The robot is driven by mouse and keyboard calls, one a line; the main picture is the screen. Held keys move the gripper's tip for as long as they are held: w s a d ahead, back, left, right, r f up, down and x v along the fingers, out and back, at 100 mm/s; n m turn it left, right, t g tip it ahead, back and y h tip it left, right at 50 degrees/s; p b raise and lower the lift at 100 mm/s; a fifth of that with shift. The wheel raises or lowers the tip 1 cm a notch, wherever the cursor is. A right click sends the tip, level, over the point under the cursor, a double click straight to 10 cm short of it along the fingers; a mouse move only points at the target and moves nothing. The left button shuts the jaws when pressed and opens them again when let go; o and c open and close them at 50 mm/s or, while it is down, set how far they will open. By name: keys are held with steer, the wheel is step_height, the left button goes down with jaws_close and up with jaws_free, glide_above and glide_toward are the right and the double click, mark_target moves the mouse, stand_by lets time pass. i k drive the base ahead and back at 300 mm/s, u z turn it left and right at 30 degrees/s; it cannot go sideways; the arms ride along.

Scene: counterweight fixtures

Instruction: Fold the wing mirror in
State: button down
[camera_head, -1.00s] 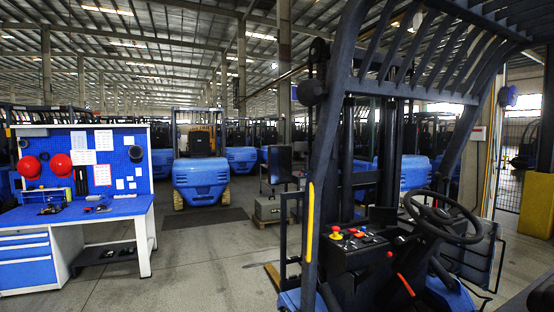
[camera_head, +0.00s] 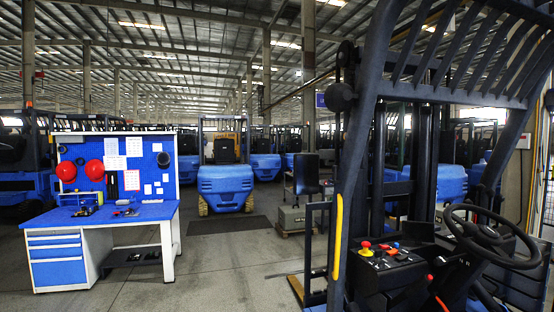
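The near forklift (camera_head: 344,215) fills the right side of the head view, with a dark overhead guard, steering wheel and control panel. A dark rounded piece (camera_head: 341,97) sticks out from the upper part of its left front post. It may be the wing mirror or a lamp; I cannot tell which, nor whether it is folded. My gripper is not in view.
A blue and white workbench (camera_head: 57,260) with a pegboard and red helmets stands at left. A blue forklift (camera_head: 225,182) stands at the back, and a dark panel (camera_head: 306,173) stands on a cart. The floor (camera_head: 230,265) between is clear.

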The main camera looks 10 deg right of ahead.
mark_target(306, 172)
steer(key=u, duration=0.7)
steer(key=i, duration=2.95)
steer(key=z, duration=1.5)
steer(key=i, duration=0.7)
steer(key=z, duration=0.8)
